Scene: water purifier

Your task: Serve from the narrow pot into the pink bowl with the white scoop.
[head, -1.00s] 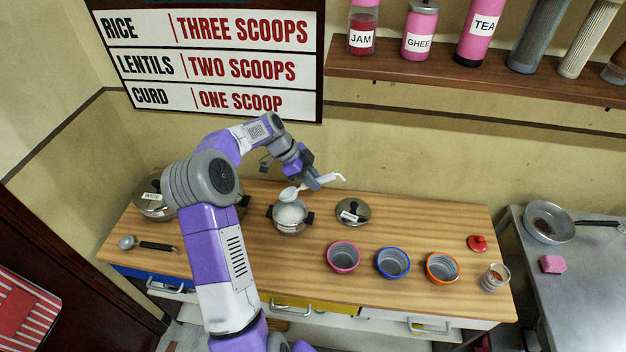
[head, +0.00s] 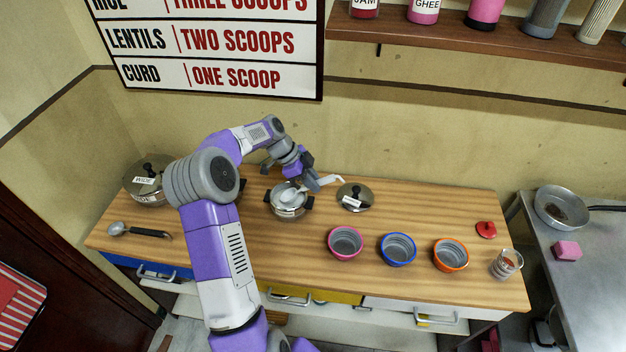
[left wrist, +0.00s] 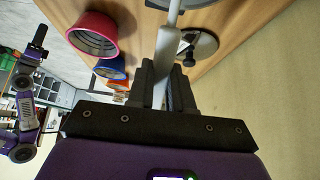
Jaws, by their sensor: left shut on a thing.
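My left gripper (head: 303,173) is shut on the handle of the white scoop (head: 326,181). The scoop's bowl end is at the mouth of the narrow pot (head: 288,206), which holds white contents; how deep it dips I cannot tell. In the left wrist view the scoop handle (left wrist: 165,62) runs up from between the fingers (left wrist: 165,85). The pink bowl (head: 345,242) stands to the right and nearer, and looks empty; it also shows in the left wrist view (left wrist: 93,35).
The blue bowl (head: 398,249) and orange bowl (head: 451,254) stand right of the pink one. A lid (head: 354,196) lies right of the pot. A wide pot (head: 148,182) and a black-handled ladle (head: 139,231) are at left. A glass (head: 507,263) stands near the right edge.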

